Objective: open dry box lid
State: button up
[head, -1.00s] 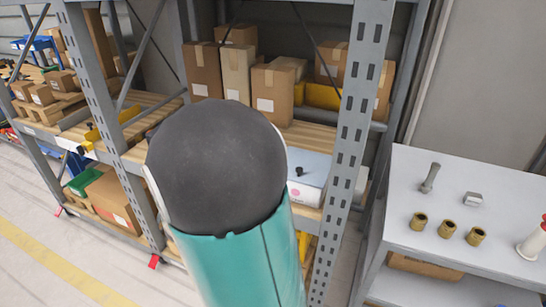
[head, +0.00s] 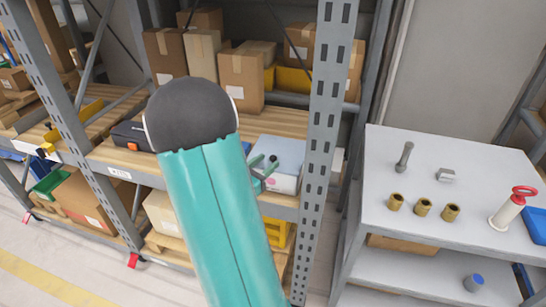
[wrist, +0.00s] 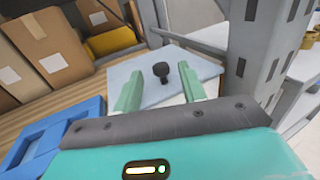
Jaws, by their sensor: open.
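The dry box (head: 285,181) is a white box with a pale blue-grey lid (head: 293,152) on the wooden shelf, just left of the rack's front upright. The lid looks closed. A black knob (wrist: 160,70) stands up from the lid in the wrist view. My gripper (wrist: 162,87) is open, with its two green fingers apart over the lid. The knob shows between and a little beyond the fingertips, and nothing is held. In the head view my arm hides part of the shelf, and the green fingertips (head: 264,165) show near the knob.
The perforated grey upright (head: 322,130) stands close right of the box. Cardboard boxes (head: 241,80) stand behind it, with a yellow bin (wrist: 110,41). A blue tray-like object (wrist: 52,130) lies left of my gripper. A grey table (head: 460,165) with small metal parts stands at right.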

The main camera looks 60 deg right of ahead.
aim_at(271, 159)
jog(key=x, duration=0.4)
jog(key=shift+s+d, duration=0.1)
grip_shut()
